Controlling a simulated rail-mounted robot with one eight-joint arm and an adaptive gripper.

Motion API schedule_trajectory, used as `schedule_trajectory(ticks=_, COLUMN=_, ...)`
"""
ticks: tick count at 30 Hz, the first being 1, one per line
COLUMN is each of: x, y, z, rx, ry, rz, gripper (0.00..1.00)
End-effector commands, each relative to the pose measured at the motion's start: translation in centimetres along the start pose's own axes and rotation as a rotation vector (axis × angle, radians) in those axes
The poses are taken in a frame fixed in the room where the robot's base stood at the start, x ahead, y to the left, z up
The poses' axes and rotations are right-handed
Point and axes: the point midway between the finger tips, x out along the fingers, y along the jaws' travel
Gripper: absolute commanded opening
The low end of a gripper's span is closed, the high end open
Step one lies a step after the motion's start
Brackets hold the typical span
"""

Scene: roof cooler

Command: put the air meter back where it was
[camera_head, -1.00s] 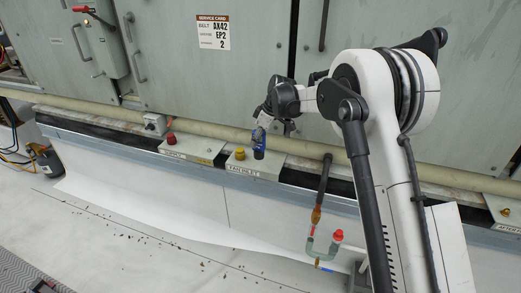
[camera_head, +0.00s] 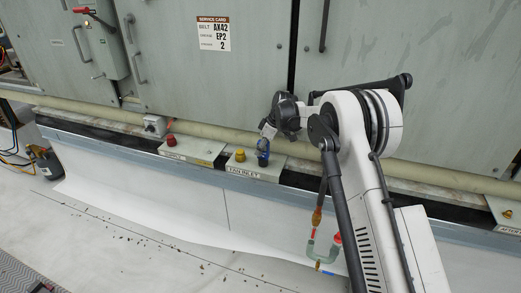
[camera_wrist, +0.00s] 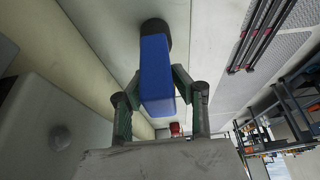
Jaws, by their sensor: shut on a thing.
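The air meter (camera_head: 263,152) is a small blue and dark instrument. It stands roughly upright at the right part of the sloped plate labelled FAN INLET (camera_head: 240,174), just right of a yellow cap (camera_head: 240,154). My gripper (camera_head: 267,133) is at its upper part, coming from above and right. In the wrist view, the air meter (camera_wrist: 157,75) shows as a blue body with a round black end, between the two fingers of my gripper (camera_wrist: 160,92), which is shut on it. Whether its lower end touches the plate I cannot tell.
A matching plate with a red cap (camera_head: 171,140) lies to the left. A pale pipe (camera_head: 210,130) runs behind along the grey cabinet (camera_head: 180,80). A copper and green pipe fitting (camera_head: 316,235) hangs at front right. The white floor at left is open.

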Motion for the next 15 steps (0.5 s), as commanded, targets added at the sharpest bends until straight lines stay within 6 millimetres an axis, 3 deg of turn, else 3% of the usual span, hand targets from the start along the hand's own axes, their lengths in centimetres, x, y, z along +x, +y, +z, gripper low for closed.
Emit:
schedule_trajectory(ticks=8, x=0.32, y=0.0, z=0.12, rx=0.0, ry=0.0, rz=0.0, gripper=0.0)
schedule_trajectory(ticks=9, x=0.25, y=0.0, z=0.09, rx=0.0, ry=0.0, rz=0.0, gripper=0.29)
schedule_trajectory(ticks=12, x=0.22, y=0.0, z=0.08, rx=0.0, ry=0.0, rz=0.0, gripper=0.43)
schedule_trajectory(ticks=15, x=0.21, y=0.0, z=0.08, rx=0.0, ry=0.0, rz=0.0, gripper=0.43)
